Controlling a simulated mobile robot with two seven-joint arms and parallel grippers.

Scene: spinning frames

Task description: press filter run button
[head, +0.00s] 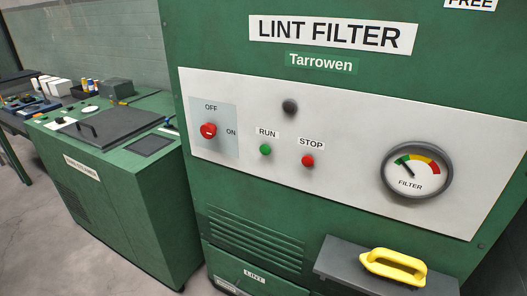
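The lint filter machine (350,75) is a green cabinet with a pale control panel (335,125) on its front. The green RUN button (265,150) sits under its RUN label, left of the red STOP button (308,160). A red OFF/ON rotary switch (208,131) is to the left of RUN. A dark round knob or lamp (290,107) is above the buttons, apparently unlit. The round filter gauge (417,170) is on the right, its needle toward the green zone. Neither of my grippers shows in the head view, and nothing covers the RUN button.
A grey ledge (345,266) with a yellow handle (393,267) projects below the panel at the lower right. Vent slots (255,238) are left of it. A green bench cabinet (125,200) with a dark lid stands to the left. Grey floor shows at the lower left.

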